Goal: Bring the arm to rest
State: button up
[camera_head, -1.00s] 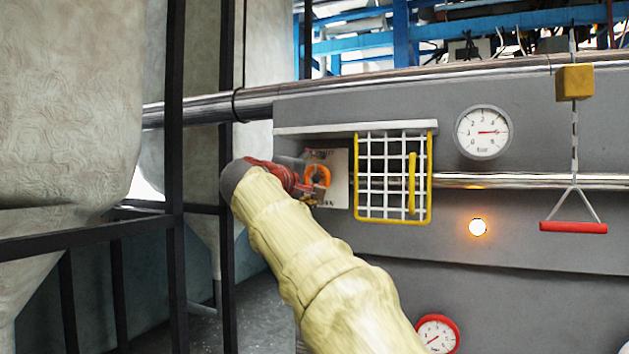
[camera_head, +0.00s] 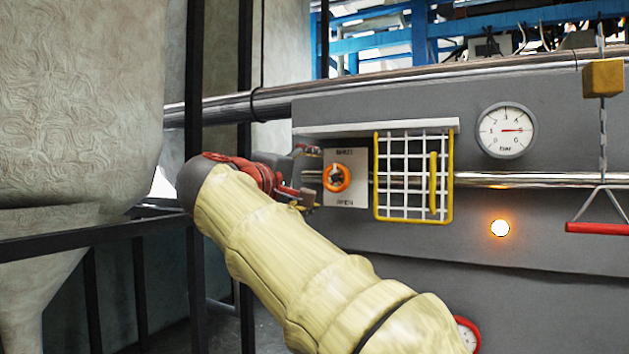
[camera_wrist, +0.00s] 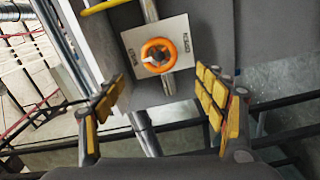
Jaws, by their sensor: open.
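My arm, in a pale yellow sleeve, reaches across the lower middle of the head view. My gripper (camera_head: 307,180) is at its end, just left of the orange ring-shaped knob (camera_head: 337,178) on its pale plate. In the wrist view my gripper (camera_wrist: 162,118) shows two yellow-padded fingers spread wide with nothing between them. The orange knob (camera_wrist: 158,55) is ahead of the fingers and apart from them. In the head view the gripper is partly hidden by its red and dark wrist parts.
A yellow-framed white grid guard (camera_head: 413,177) is right of the knob. A gauge (camera_head: 506,130), a lit orange lamp (camera_head: 500,228) and a red pull handle (camera_head: 598,227) are farther right. A black frame (camera_head: 195,270) and a large grey tank (camera_head: 80,110) are at left.

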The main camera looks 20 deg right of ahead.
dwell(0.4)
jog(key=a+f+n+g+y, duration=0.1)
jog(key=a+f+y, duration=0.25)
jog(key=f, duration=0.95)
jog(key=a+f+g+y, duration=0.1)
jog(key=a+f+y, duration=0.25)
jog(key=f, duration=0.85)
jog(key=s+a+f+m+g+y+b, duration=0.1)
jog(key=s+f+m+y+b, duration=0.2)
jog(key=s+f, duration=1.2)
jog(key=s+a+f+m+g+y+b, duration=0.1)
jog(key=s+f+m+g+y+b, duration=0.1)
jog(key=s+f, duration=1.4)
notch_tip(320, 180, down, 3)
jog(key=shift+a+r+m+y+b, duration=0.15)
jog(key=shift+a+m+y+b, duration=0.15)
jog(key=shift+m+y+b, duration=0.6)
jog(key=shift+n, duration=0.3)
jog(key=shift+c, duration=0.7)
